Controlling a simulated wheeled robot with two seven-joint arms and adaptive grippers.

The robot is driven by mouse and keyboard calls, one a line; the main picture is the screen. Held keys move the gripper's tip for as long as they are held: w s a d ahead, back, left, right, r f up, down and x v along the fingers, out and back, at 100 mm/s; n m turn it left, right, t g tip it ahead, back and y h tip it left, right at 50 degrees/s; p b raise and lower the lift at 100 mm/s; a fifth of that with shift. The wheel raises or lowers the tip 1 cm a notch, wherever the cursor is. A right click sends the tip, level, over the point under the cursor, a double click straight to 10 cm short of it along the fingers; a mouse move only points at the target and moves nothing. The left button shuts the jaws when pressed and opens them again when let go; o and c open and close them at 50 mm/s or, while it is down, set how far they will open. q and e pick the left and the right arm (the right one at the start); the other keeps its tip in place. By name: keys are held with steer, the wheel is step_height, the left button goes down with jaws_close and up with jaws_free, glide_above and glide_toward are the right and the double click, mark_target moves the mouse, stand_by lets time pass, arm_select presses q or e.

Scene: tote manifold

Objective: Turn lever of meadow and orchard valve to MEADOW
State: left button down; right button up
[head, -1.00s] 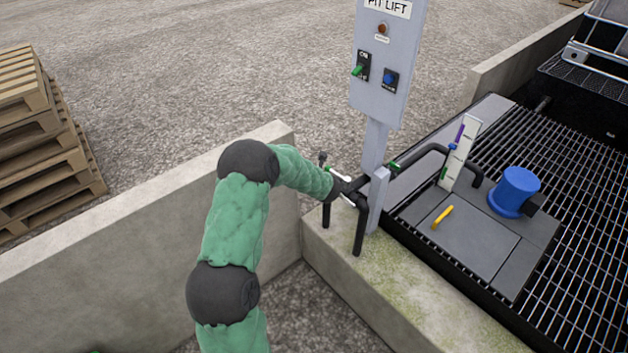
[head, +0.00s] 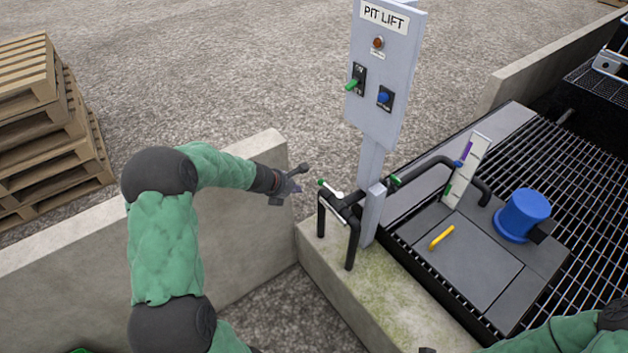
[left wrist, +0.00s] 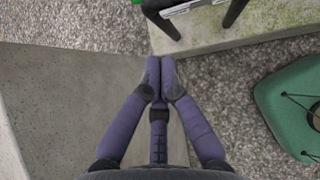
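The valve (head: 345,199) sits on black pipework on a concrete ledge, beside the grey post. A white lever or plate shows on it, with a green piece (head: 321,183) at its left end. I cannot read which side it points to. In the left wrist view the white labelled part (left wrist: 193,6) shows at the top edge, partly cut off. My left gripper (head: 297,184) is left of the valve, apart from it. Its fingers meet at the tips (left wrist: 160,62) with nothing between them. My right arm enters at lower right; only a dark sliver, perhaps its gripper, shows at the bottom edge.
The PIT LIFT panel (head: 385,75) stands on the post behind the valve. A concrete wall (head: 240,215) runs below and behind my left arm. Right are a white gauge board (head: 466,170), a yellow handle (head: 441,238) and a blue cylinder (head: 522,213). Pallets (head: 45,125) stand at left.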

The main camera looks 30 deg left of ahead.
mark_target(330, 189)
arm_select(q)
steer(key=w+d+r+b+x, duration=0.1)
steer(key=b+x, duration=0.3)
steer(key=x, duration=0.8)
steer(key=shift+w+d+r+m+h, duration=0.25)
steer(key=shift+w+d+m+h, duration=0.05)
steer(key=shift+w, duration=0.3)
arm_select(e)
steer(key=shift+w+a+f, duration=0.1)
steer(key=shift+w+f, duration=0.1)
steer(key=shift+f, duration=0.75)
steer(key=shift+w+f, duration=0.15)
steer(key=shift+f, duration=0.8)
arm_select(q)
steer(key=shift+w+p, duration=0.55)
steer(key=shift+w, duration=0.25)
arm_select(e)
steer(key=shift+s+d+r, duration=0.15)
steer(key=shift+d+r, duration=0.35)
steer(key=shift+r, duration=0.05)
arm_select(q)
steer(key=shift+d, duration=0.1)
